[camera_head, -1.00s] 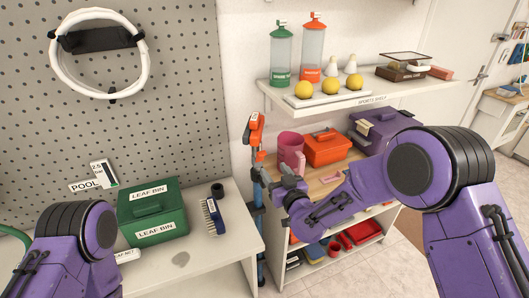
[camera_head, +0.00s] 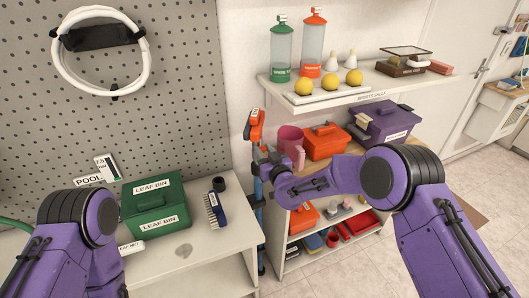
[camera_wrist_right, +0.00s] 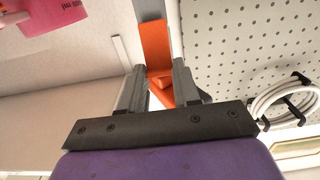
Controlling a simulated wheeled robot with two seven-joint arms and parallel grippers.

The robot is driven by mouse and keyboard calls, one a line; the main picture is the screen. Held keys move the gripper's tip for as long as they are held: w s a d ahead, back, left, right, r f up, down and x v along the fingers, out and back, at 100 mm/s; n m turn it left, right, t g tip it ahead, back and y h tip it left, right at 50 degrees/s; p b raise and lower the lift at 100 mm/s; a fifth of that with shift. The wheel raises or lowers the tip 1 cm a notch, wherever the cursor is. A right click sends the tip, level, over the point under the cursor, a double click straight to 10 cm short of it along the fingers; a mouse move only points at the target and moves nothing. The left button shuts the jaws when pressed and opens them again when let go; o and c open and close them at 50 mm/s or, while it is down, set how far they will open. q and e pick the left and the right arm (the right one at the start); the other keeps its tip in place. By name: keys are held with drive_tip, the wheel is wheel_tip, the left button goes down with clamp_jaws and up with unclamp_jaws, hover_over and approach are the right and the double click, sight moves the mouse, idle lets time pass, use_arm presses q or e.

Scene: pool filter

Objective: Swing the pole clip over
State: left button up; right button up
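The orange pole clip (camera_head: 256,128) is at the top of a blue pole (camera_head: 259,190) that stands upright in the gap between the white bench and the shelf unit. My right gripper (camera_head: 263,156) is just below and beside the clip's upper part. In the right wrist view, the gripper's two grey fingers (camera_wrist_right: 158,82) are apart. The orange clip (camera_wrist_right: 155,45) shows between and beyond them, and I cannot tell whether either finger touches it. My left arm reaches in at the lower left, but its gripper is not visible.
A pink mug (camera_head: 290,143) and an orange box (camera_head: 324,142) stand close to the right of my gripper. A green leaf bin (camera_head: 155,208) and a brush (camera_head: 215,211) are on the bench (camera_head: 195,255). The sports shelf (camera_head: 365,92) juts out above.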

drive_tip(key=shift+w+a+r+g+p, duration=0.1)
drive_tip(key=shift+w+r+g+p, duration=0.2)
drive_tip(key=shift+r+g+p, duration=0.4)
drive_tip(key=shift+w+a+g+h+p, duration=0.1)
drive_tip(key=shift+w+g+h+p, duration=0.3)
drive_tip(key=shift+g+p, duration=0.15)
drive_tip(key=shift+w+a+g, duration=0.1)
drive_tip(key=shift+g, duration=0.35)
drive_tip(key=o, duration=1.1)
drive_tip(key=shift+f, duration=0.1)
drive_tip(key=shift+c, duration=0.2)
